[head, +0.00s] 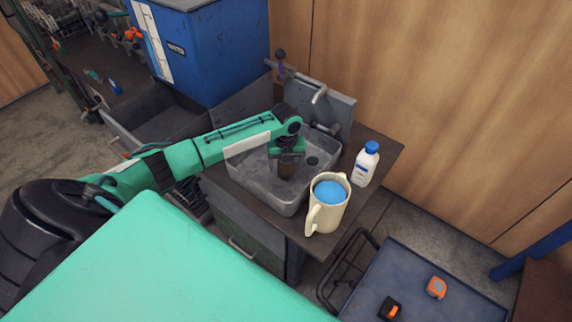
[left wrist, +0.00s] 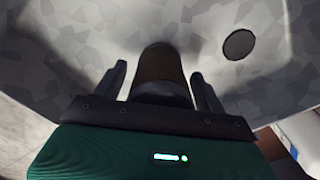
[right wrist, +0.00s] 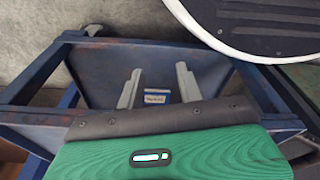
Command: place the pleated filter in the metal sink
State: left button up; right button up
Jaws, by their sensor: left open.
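The pleated filter, a brown cylinder (head: 286,172), is inside the grey metal sink (head: 250,170), below my left gripper (head: 287,158). In the left wrist view the filter (left wrist: 160,64) sits between the two spread fingers of my left gripper (left wrist: 158,78), with a gap visible on each side. The pale sink floor (left wrist: 205,45) lies around it. The filter's lower end is hard to make out, so I cannot tell if it touches the floor. My right gripper (right wrist: 158,86) has its fingers apart with nothing between them; it is not visible in the head view.
A cream mug (head: 328,205) with a blue item in it and a white bottle with a blue cap (head: 367,164) stand right of the sink. The faucet (head: 318,95) is behind. A blue cart (head: 400,275) with orange-black items is at lower right.

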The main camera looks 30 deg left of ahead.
pick_arm(q)
notch_tip(320, 180, up, 11)
jog(key=shift+f, duration=0.1)
jog(key=shift+r, duration=0.5)
pick_arm(e)
jog(key=shift+w+d+f, duration=0.1)
jog(key=shift+f, duration=0.35)
jog(key=shift+s, duration=0.2)
